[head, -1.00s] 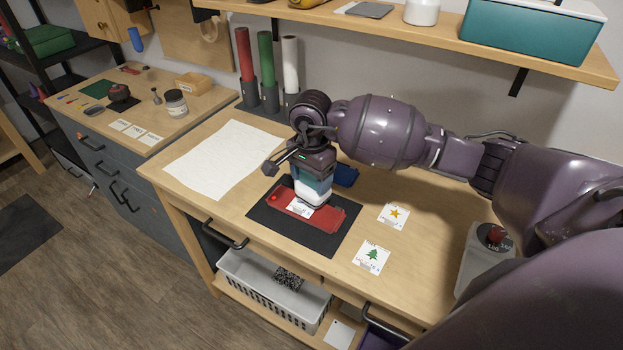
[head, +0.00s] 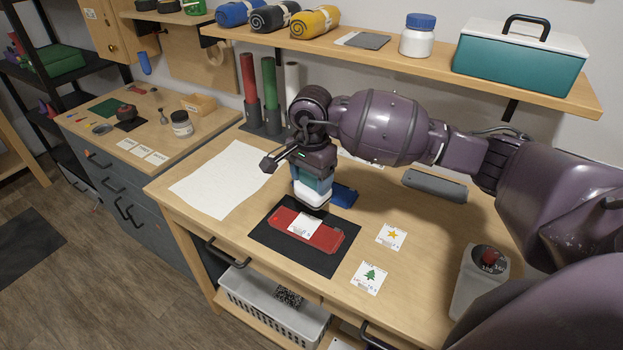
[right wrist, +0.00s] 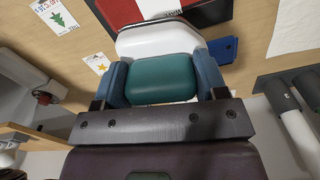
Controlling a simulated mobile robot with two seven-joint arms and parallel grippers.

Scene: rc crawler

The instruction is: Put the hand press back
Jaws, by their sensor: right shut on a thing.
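The hand press, with a teal top and a white base (head: 312,194), is held upright in my right gripper (head: 312,178). In the right wrist view my right gripper (right wrist: 163,82) has its blue fingers on both sides of the teal top (right wrist: 165,72). The press is a little above the back of the black mat (head: 330,262), behind the red piece (head: 318,236) with a white label on it. A long grey holder (head: 435,185) lies at the back right of the bench. My left gripper is not in view.
A blue item (head: 344,195) lies just right of the press. Star (head: 391,236) and tree (head: 369,277) cards lie right of the mat. A controller box with a red knob (head: 480,280) stands at the right. Upright rolls (head: 269,95) stand behind. A shelf (head: 380,62) hangs above.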

